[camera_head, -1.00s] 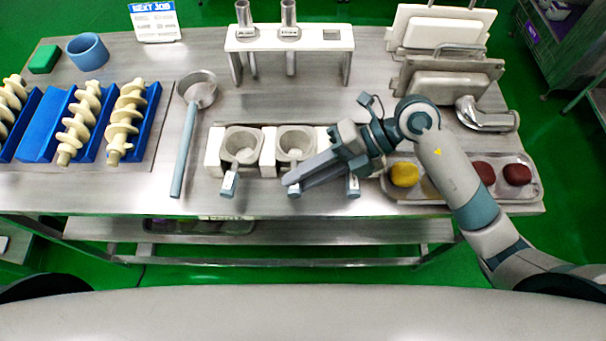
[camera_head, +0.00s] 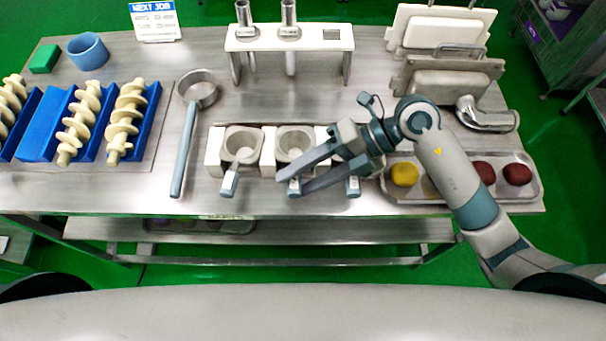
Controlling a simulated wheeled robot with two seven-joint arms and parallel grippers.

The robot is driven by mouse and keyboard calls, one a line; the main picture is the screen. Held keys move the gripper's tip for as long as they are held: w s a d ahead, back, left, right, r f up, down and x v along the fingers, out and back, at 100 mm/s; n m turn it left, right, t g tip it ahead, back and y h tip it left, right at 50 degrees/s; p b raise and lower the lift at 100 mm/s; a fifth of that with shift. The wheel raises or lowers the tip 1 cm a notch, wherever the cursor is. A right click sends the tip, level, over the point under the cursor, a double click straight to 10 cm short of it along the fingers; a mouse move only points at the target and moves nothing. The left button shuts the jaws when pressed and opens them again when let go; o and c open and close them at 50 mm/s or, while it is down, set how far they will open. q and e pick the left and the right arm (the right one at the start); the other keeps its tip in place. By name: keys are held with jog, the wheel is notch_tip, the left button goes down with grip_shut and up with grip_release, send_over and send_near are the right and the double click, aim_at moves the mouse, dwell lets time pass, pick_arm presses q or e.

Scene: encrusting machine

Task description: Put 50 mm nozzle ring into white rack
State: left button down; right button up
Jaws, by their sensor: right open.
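A low white rack (camera_head: 213,152) stands at the table's front middle. It holds grey ring-shaped pieces: a left one (camera_head: 242,143) and a middle one (camera_head: 293,142), with tagged handles jutting forward. A third handle (camera_head: 353,186) shows at right; its ring is hidden behind my right gripper (camera_head: 282,190). That gripper is open, its fingers spread around the middle handle (camera_head: 294,187) as seen from above; I cannot tell whether they touch it. The tags are too small to read, so I cannot tell which ring is 50 mm. My left gripper is out of view.
A white-topped stand (camera_head: 245,44) at the back holds two metal tubes, with a square opening at right. A ladle-like pan (camera_head: 197,90) lies left of the low rack. A tray (camera_head: 440,190) with yellow and dark red balls lies right, below my right arm. Blue screw holders (camera_head: 40,135) fill the left.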

jog(key=shift+d+r, duration=0.1)
jog(key=p+v, duration=0.2)
jog(key=v, duration=0.5)
jog(key=shift+p, duration=0.3)
dwell(0.6)
jog(key=shift+d, duration=0.1)
dwell(0.9)
